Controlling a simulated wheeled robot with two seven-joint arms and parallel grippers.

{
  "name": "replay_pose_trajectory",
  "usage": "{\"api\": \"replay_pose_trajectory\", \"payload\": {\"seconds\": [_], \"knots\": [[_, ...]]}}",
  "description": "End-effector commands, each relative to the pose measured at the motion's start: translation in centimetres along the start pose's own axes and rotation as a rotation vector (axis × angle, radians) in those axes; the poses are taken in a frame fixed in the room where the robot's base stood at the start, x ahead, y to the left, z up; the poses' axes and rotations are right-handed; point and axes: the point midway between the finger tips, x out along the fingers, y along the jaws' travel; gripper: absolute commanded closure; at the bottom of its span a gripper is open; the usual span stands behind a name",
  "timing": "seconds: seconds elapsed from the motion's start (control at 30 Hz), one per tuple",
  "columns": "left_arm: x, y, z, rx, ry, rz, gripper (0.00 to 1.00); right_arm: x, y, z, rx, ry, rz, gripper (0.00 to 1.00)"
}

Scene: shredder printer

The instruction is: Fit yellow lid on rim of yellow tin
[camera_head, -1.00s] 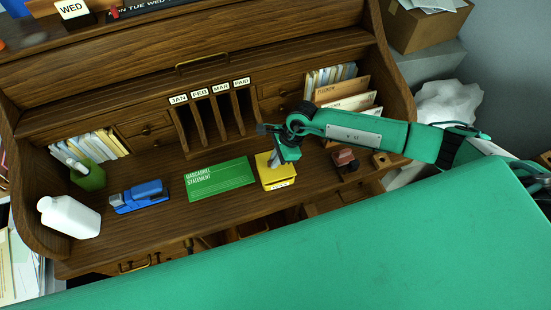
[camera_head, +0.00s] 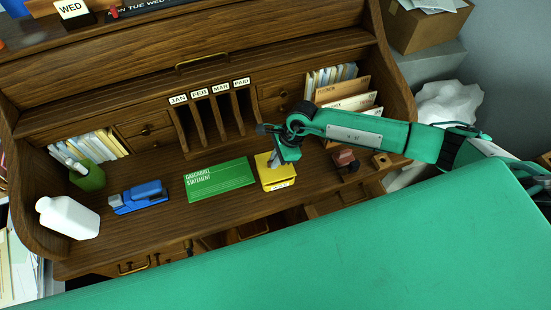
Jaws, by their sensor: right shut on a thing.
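The yellow tin (camera_head: 278,185) stands on the desk, right of the green statement paper, with a white label on its front. The yellow lid (camera_head: 264,161) shows at the top of the tin, under my right gripper. My right gripper (camera_head: 275,163) points down over the tin and is shut on the lid. The lid lies at the tin's rim; I cannot tell whether it is fully seated, as the gripper hides part of it. My left gripper is not in view.
A green statement paper (camera_head: 220,179) lies close left of the tin. A blue stapler (camera_head: 139,197), a white bottle (camera_head: 68,217) and a green cup (camera_head: 88,176) stand further left. A dark red stamp (camera_head: 345,160) stands to the right. Month slots (camera_head: 213,125) rise behind.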

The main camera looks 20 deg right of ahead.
Motion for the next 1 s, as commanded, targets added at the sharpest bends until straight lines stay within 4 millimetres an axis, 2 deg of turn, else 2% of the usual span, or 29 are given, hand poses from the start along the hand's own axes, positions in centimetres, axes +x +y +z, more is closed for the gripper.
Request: {"api": "replay_pose_trajectory", "payload": {"seconds": [0.8,0.83,0.93,1.0], "knots": [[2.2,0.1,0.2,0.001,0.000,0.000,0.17,2.3,0.0,-0.9,0.000,0.000,0.000,1.00],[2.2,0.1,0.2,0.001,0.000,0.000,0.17,2.2,0.0,-0.9,0.000,0.000,0.000,0.90],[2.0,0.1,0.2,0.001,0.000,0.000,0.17,2.1,0.0,-0.9,0.000,0.000,0.000,0.70],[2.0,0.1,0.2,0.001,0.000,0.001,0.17,2.1,0.0,-0.9,0.000,0.000,0.000,0.66]]}}
